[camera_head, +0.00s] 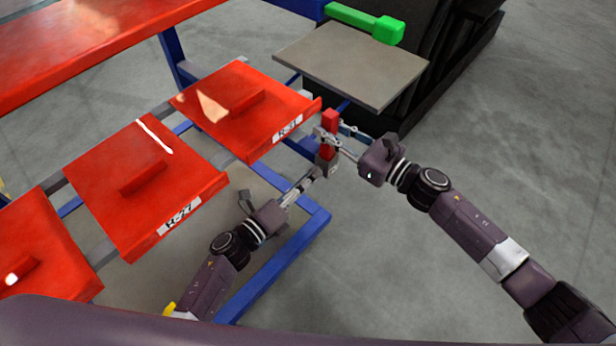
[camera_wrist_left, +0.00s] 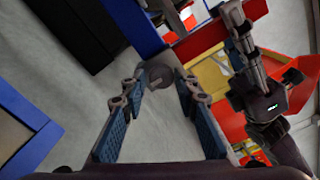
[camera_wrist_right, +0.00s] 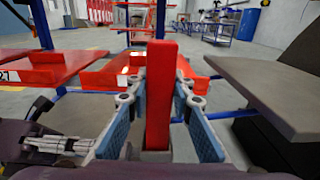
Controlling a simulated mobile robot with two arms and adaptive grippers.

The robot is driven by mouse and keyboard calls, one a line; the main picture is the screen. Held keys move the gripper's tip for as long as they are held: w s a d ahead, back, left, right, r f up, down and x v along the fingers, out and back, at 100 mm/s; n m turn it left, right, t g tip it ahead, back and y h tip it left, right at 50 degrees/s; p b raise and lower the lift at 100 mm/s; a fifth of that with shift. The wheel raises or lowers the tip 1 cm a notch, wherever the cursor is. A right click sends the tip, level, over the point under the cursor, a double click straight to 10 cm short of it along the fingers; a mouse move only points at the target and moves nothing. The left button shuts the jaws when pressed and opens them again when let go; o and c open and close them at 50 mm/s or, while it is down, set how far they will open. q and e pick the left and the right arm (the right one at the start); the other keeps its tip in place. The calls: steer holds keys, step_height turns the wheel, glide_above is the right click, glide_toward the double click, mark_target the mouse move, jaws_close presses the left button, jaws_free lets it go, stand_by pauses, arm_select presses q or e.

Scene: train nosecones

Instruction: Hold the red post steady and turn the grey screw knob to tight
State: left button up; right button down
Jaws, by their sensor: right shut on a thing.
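The red post (camera_head: 330,121) stands beside the right-hand red panel, with a grey clamp part at its foot. My right gripper (camera_head: 333,133) is shut on the post, which shows upright between the blue-padded fingers in the right wrist view (camera_wrist_right: 160,95). The grey screw knob (camera_wrist_left: 159,75) is a round grey shape in the left wrist view. My left gripper (camera_wrist_left: 161,78) is open, with its fingertips on either side of the knob; whether they touch it I cannot tell. In the head view my left gripper (camera_head: 318,174) is just below the post, and the knob is mostly hidden there.
Red panels (camera_head: 145,180) lie on a blue frame (camera_head: 275,265) to the left. A grey plate (camera_head: 350,62) with a green bar (camera_head: 368,22) over its far edge stands behind the post. Bare floor lies to the right.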

arm_select(q)
steer(key=shift+o, duration=1.1)
steer(key=shift+r, duration=0.1)
steer(key=v, duration=1.2)
arm_select(e)
steer(key=c, duration=1.6)
jaws_free()
